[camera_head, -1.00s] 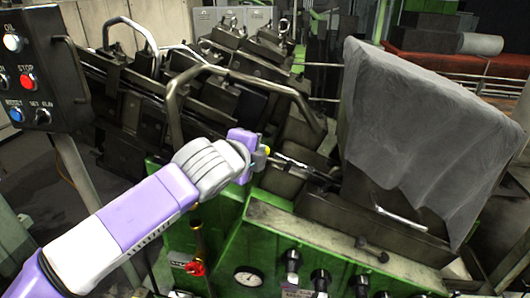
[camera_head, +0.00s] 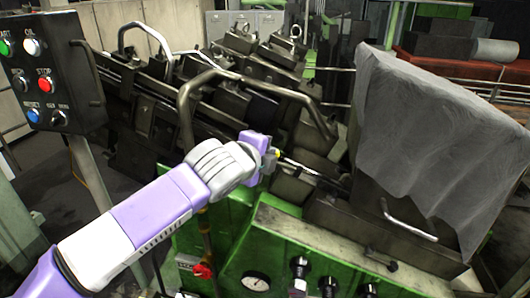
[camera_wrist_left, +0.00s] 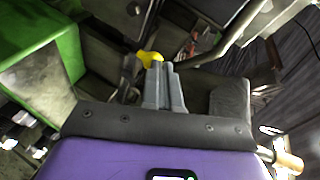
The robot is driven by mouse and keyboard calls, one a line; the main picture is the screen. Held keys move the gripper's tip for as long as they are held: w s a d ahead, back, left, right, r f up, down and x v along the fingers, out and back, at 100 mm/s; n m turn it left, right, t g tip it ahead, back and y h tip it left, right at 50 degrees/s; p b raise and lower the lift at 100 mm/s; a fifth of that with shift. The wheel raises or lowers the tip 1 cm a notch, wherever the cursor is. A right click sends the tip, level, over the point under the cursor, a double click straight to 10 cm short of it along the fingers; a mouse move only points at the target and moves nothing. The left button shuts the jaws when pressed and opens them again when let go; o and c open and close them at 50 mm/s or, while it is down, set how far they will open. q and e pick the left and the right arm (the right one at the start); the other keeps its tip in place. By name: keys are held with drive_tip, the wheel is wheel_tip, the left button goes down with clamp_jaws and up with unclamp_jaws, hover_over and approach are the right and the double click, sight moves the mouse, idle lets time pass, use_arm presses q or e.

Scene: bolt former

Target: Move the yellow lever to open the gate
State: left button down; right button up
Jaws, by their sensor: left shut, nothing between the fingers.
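The yellow lever's tip (camera_wrist_left: 149,58) shows just beyond and slightly left of my left fingertips in the left wrist view. In the head view only a small yellow spot (camera_head: 276,152) of it shows at the end of my left gripper (camera_head: 269,158). The rest of the lever is hidden or too dark to make out. My left gripper's two grey fingers (camera_wrist_left: 163,68) are pressed together with nothing between them. I cannot tell whether they touch the lever. I cannot make out which machine part is the gate. My right gripper is not in view.
A bent metal handle bar (camera_head: 262,84) arches over the machine behind my gripper. A grey cloth-like cover (camera_head: 425,150) stands to the right. A button panel (camera_head: 52,72) is at the left. A green front with a gauge (camera_head: 256,282) and knobs lies below.

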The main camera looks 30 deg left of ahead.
use_arm(q)
drive_tip(key=s+a+r, duration=0.1)
drive_tip(key=s+r, duration=0.5)
drive_tip(key=s, duration=0.5)
drive_tip(key=shift+a+r, duration=0.2)
drive_tip(key=shift+a, duration=0.05)
drive_tip(key=shift+w, duration=0.15)
